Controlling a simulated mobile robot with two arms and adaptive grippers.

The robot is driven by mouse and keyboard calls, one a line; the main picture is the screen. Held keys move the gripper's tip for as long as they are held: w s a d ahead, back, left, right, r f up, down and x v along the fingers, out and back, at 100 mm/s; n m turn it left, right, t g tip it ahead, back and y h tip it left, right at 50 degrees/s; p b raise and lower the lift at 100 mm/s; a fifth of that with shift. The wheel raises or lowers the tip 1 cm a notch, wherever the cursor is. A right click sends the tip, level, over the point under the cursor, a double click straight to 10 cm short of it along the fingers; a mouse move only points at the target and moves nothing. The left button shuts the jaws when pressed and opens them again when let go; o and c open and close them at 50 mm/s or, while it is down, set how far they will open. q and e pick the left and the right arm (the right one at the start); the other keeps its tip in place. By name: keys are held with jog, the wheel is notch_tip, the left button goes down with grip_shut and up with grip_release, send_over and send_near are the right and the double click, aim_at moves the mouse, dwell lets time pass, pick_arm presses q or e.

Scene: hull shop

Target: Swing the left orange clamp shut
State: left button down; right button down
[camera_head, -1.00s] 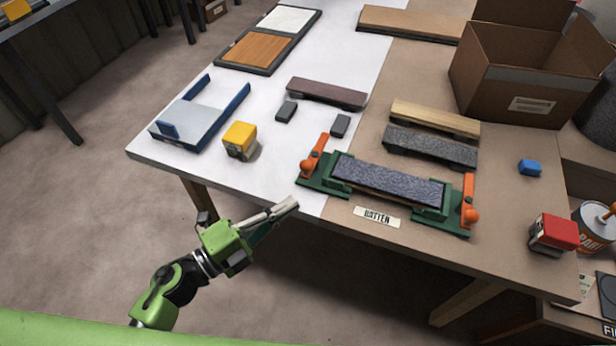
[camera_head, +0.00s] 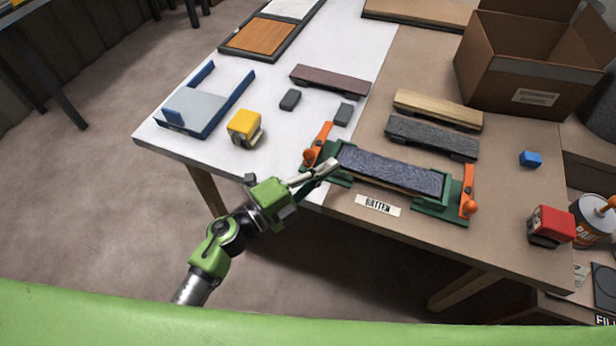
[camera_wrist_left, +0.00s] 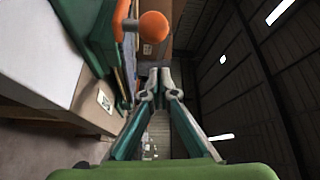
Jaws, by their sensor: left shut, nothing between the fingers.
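The left orange clamp (camera_head: 320,143) stands at the left end of the green batten fixture (camera_head: 425,205), its arm pointing away toward the back and its round knob at the near end. A dark grey batten (camera_head: 390,170) lies in the fixture. The right orange clamp (camera_head: 468,188) is at the other end. My left gripper (camera_head: 332,164) is shut and empty, its tips just right of the left clamp's knob in the head view. In the left wrist view the orange knob (camera_wrist_left: 153,27) is just beyond the fingertips (camera_wrist_left: 160,78). I cannot tell whether they touch.
A BATTEN label (camera_head: 378,204) lies in front of the fixture. Behind it are a dark sanding-like block (camera_head: 432,137) and a small grey block (camera_head: 343,115). A yellow block (camera_head: 244,128) stands left, a red one (camera_head: 551,226) right. The table's front edge is near my arm.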

aim_at(311, 165)
pick_arm(q)
jog(key=a, duration=0.1)
jog(key=w+a, duration=0.1)
jog(key=a+f, duration=0.1)
jog(key=shift+w+a, duration=0.35)
